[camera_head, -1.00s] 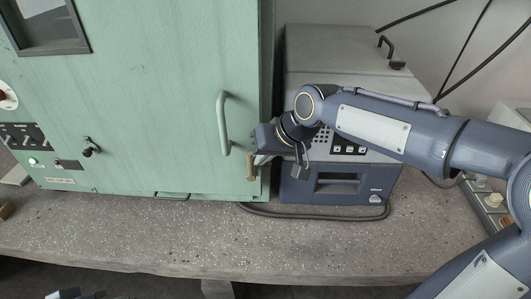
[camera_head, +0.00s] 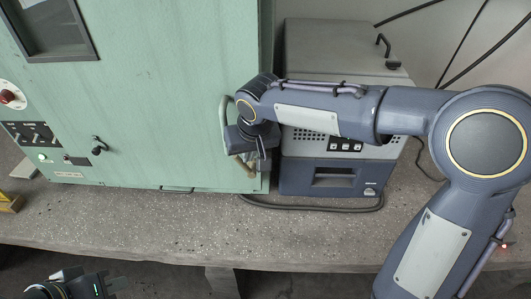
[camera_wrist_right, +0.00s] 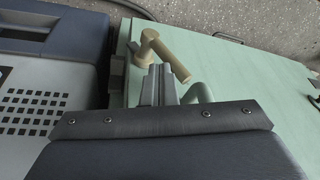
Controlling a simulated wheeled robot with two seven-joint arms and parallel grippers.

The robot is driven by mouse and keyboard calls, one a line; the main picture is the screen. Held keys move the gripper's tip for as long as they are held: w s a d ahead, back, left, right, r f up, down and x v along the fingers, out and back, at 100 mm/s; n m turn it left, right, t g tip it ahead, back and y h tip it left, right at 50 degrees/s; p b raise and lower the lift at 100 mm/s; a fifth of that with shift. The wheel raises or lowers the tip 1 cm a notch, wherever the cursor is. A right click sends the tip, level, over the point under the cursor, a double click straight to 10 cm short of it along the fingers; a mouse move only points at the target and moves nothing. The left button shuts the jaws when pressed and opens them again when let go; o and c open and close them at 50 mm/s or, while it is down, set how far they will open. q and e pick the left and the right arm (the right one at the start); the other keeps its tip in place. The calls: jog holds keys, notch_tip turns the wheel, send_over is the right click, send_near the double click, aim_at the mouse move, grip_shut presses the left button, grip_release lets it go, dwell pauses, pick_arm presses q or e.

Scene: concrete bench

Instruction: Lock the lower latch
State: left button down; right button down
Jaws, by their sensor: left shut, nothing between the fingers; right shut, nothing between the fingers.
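The lower latch (camera_head: 243,166) is a tan bent lever low on the right edge of the pale green cabinet door (camera_head: 170,110). In the right wrist view the latch (camera_wrist_right: 168,58) slants from its pivot toward the green door handle, just beyond my fingertips. My right gripper (camera_head: 262,163) is shut and empty beside the latch; its fingers (camera_wrist_right: 161,72) also show in the wrist view. I cannot tell whether they touch the lever. My left gripper (camera_head: 112,284) is shut and empty at the bottom left, in front of the bench and far from the latch.
The green door handle (camera_head: 226,112) stands just above the latch, partly hidden by my right wrist. A grey-blue instrument box (camera_head: 330,178) stands close right of the cabinet. A black cable (camera_head: 310,208) lies on the bench (camera_head: 130,225), whose front strip is mostly clear.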

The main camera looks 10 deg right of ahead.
pick_arm(q)
jog(key=shift+f, duration=0.2)
pick_arm(e)
jog(key=shift+w+a+f, duration=0.1)
jog(key=shift+w+a, duration=0.05)
jog(key=shift+a, duration=0.3)
